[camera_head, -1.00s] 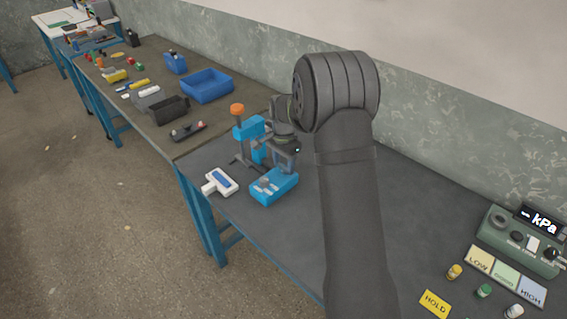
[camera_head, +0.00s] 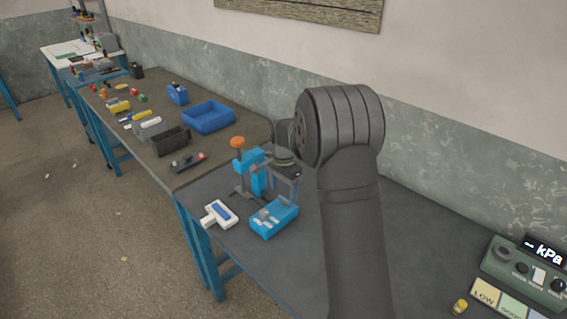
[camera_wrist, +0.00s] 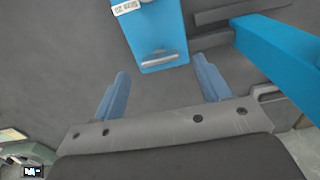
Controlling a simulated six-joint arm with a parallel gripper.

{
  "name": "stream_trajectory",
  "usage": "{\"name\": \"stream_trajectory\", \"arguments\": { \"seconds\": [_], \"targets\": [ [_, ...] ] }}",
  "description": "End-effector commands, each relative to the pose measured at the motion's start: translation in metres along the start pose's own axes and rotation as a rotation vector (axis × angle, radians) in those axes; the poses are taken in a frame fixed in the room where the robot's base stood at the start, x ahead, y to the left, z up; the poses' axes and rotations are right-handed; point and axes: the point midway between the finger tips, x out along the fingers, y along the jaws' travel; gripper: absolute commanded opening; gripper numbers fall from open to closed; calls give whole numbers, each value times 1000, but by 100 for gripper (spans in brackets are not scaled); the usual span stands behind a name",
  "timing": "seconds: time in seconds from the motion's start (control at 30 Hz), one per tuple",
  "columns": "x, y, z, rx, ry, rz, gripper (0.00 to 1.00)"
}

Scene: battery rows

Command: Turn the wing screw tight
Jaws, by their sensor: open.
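A blue block (camera_wrist: 150,30) lies on the bench, with a grey bar-shaped piece (camera_wrist: 160,57) near its end that looks like the wing screw.
A blue stand (camera_head: 246,166) with an orange knob (camera_head: 238,142) rises just behind the block. A white-and-blue handheld device (camera_head: 218,214) lies to the left. A kPa gauge box (camera_head: 510,262) stands far right. The bench right of my arm is mostly clear.

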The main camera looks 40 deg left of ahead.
Motion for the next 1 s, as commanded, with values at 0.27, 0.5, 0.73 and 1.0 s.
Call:
{"name": "stream_trajectory", "arguments": {
  "seconds": [0.27, 0.5, 0.73, 1.0],
  "targets": [
    [-72, -1, -1, 0, 3, -5, 69],
    [-121, 0, 0, 0, 2, -3, 69],
    [-142, 0, 0, 0, 1, -1, 69],
    [-144, 0, 0, 0, 0, 0, 69]
  ]
}}
